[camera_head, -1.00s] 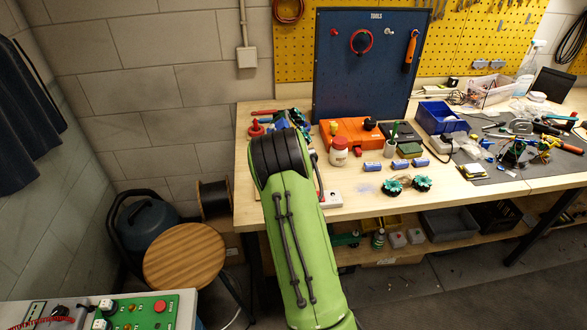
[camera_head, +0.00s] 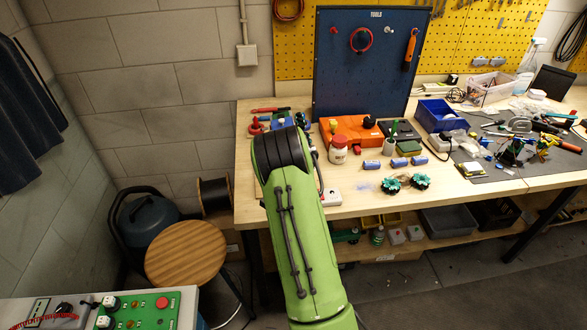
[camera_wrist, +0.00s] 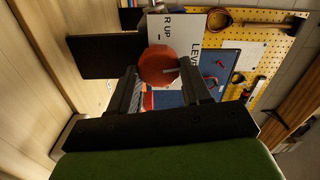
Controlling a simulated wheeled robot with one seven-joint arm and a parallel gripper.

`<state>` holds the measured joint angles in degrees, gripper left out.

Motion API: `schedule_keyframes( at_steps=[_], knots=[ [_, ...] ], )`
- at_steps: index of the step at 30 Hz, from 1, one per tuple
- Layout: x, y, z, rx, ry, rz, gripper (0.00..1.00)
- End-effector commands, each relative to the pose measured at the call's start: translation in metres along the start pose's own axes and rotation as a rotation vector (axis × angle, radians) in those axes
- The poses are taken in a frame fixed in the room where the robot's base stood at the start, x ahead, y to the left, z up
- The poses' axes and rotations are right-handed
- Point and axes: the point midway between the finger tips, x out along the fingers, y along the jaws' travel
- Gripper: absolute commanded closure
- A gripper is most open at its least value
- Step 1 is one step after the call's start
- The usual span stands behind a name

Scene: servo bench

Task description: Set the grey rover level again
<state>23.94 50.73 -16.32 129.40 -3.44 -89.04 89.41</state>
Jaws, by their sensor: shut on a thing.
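In the wrist view my gripper (camera_wrist: 158,68) has its two dark fingers on either side of a round red knob (camera_wrist: 157,62), shut on it. A white plate (camera_wrist: 188,32) with the words "LEVEL" and "R UP", partly covered, is behind the knob. A dark flat panel (camera_wrist: 100,56) is to the left of the knob. In the head view my green arm hides the gripper and the knob. I cannot make out a grey rover for certain in either view.
The wooden bench (camera_head: 350,210) carries an orange case (camera_head: 350,133), a white jar (camera_head: 338,150), blue cylinders (camera_head: 373,168) and two teal-and-black wheels (camera_head: 420,181). A blue tool board (camera_head: 345,80) stands behind. A round stool (camera_head: 186,252) and a green control panel (camera_head: 140,308) are at left.

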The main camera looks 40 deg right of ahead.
Motion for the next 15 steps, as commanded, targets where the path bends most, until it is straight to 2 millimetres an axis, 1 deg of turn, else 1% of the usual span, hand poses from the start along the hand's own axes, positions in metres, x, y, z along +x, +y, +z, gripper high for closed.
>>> schedule_keyframes(
  at_steps=[6, 15],
  knots=[
    [-0.0007, 0.0022, 0.0003, 0.081, 0.000, 0.007, 1.00],
    [-0.0007, 0.0027, 0.0003, 0.150, 0.000, 0.007, 1.00]
  ],
)
